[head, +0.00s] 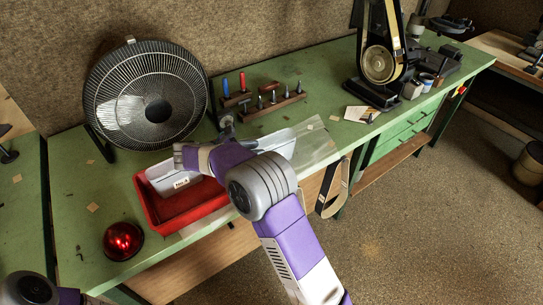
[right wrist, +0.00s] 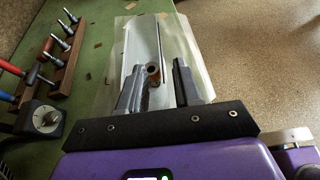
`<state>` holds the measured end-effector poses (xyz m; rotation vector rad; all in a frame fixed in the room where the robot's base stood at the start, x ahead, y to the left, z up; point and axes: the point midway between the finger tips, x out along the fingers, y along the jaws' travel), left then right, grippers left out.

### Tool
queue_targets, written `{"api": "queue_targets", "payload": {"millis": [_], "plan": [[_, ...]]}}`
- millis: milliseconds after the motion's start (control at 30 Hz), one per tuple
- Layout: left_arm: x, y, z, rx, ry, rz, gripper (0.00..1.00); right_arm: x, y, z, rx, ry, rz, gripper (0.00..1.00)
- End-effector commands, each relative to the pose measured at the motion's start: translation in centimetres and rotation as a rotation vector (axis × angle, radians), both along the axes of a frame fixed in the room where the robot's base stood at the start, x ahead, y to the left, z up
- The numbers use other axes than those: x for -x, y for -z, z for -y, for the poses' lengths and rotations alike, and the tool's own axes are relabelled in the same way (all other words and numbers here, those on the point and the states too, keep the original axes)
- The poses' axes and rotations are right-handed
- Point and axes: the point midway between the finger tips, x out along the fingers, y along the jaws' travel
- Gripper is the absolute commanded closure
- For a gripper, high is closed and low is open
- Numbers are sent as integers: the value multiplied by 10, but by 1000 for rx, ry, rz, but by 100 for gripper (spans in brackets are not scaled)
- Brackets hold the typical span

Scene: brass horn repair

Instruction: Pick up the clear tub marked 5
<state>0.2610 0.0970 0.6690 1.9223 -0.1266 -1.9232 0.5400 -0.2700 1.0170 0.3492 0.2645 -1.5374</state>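A pale, clear-looking tub (head: 168,181) with a white label sits in the red tray (head: 217,200) on the green bench; the label seems to read No. and a digit I cannot read surely. A second translucent tub (head: 280,142) lies to its right on a clear sheet. It also shows in the right wrist view (right wrist: 146,48), with a thin rod and a brownish ring-shaped part in it. My right gripper (right wrist: 157,78) is open, its fingers pointing along this second tub; whether they touch it I cannot tell. In the head view my right arm partly hides the red tray. My left gripper is out of view.
A black fan (head: 147,95) stands at the back left. A red dome (head: 123,240) sits at the front left. A belt machine (head: 380,60) stands farther right.

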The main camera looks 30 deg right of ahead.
Motion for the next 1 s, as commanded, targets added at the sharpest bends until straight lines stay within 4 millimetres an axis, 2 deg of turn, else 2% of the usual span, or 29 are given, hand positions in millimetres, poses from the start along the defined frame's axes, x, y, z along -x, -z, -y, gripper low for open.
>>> {"api": "queue_targets", "payload": {"millis": [267, 500, 767, 1000], "plan": [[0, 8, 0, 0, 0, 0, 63, -1, 9, 26, -1, 3, 1, 67], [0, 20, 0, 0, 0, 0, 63, -3, 21, 59, 0, 3, -1, 67], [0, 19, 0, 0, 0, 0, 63, -3, 21, 63, -1, 1, 0, 67], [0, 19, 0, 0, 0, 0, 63, -3, 21, 63, 0, 1, 0, 100]]}}
